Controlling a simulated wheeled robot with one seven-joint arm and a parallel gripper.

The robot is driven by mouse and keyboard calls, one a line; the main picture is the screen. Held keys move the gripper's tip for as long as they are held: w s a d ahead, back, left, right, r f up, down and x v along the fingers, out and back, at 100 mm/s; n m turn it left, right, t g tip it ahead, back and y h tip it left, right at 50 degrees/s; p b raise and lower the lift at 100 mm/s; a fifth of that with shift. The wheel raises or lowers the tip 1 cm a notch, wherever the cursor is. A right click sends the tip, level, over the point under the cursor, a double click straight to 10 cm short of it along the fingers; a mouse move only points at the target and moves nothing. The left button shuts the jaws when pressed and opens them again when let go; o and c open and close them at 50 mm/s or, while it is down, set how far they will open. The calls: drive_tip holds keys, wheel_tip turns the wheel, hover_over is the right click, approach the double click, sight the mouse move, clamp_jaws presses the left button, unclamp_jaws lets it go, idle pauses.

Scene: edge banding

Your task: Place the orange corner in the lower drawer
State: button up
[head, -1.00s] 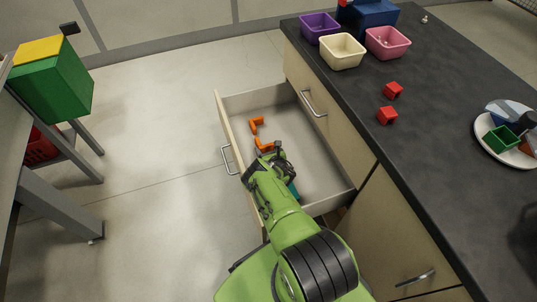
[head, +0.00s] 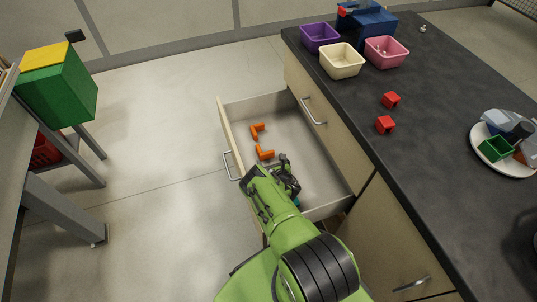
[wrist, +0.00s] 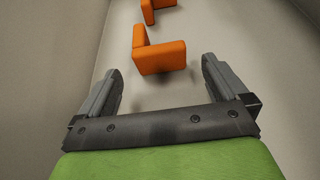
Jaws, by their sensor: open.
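Two orange corners lie on the floor of the open lower drawer (head: 310,168). The nearer orange corner (head: 265,153) is L-shaped; in the wrist view it (wrist: 160,58) lies just beyond my fingertips, apart from them. The farther orange corner (head: 257,130) lies toward the back left of the drawer and is cut off at the top of the wrist view (wrist: 150,8). My gripper (head: 287,165) is inside the drawer space, open and empty; in the wrist view its two fingers (wrist: 161,78) stand wide apart.
A teal object (head: 296,201) is partly hidden beside my arm in the drawer. The dark counter (head: 430,150) on the right holds two red blocks (head: 388,112), several bins (head: 342,60) and a plate (head: 520,165) of items. The drawer walls stand close around my gripper.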

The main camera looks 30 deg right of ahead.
drive_tip(key=p+v, duration=0.1)
drive_tip(key=v, duration=0.1)
drive_tip(key=shift+s+a+r, duration=0.1)
drive_tip(key=shift+s+r, duration=0.15)
drive_tip(key=w+d+r+m+g+h, duration=0.15)
drive_tip(key=w+r+m, duration=0.35)
drive_tip(key=r, duration=0.5)
drive_tip(key=w+d+r+m+g+h, duration=0.1)
drive_tip(key=w+d+r+m+h, duration=0.25)
drive_tip(key=r+m, duration=0.55)
drive_tip(key=s+a+r+m+g+y, duration=0.1)
drive_tip(key=a+r+m, duration=0.3)
drive_tip(key=r, duration=0.6)
drive_tip(key=s+a+r+m+g+y, duration=0.1)
drive_tip(key=s+a+r+m+g, duration=0.15)
drive_tip(key=r+m, duration=0.45)
drive_tip(key=s+a+r+m+y, duration=0.4)
drive_tip(key=s+a+r, duration=0.85)
drive_tip(key=r, duration=0.25)
drive_tip(key=s+a+r+m+y, duration=0.1)
drive_tip(key=s+a, duration=0.3)
drive_tip(key=s, duration=0.6)
drive_tip(key=s+a+r+m+g+y, duration=0.1)
drive_tip(key=s+a+m, duration=0.2)
drive_tip(key=s, duration=0.8)
drive_tip(key=a, duration=0.2)
drive_tip(key=shift+s+a+g, duration=0.3)
drive_tip(key=shift+s, duration=0.05)
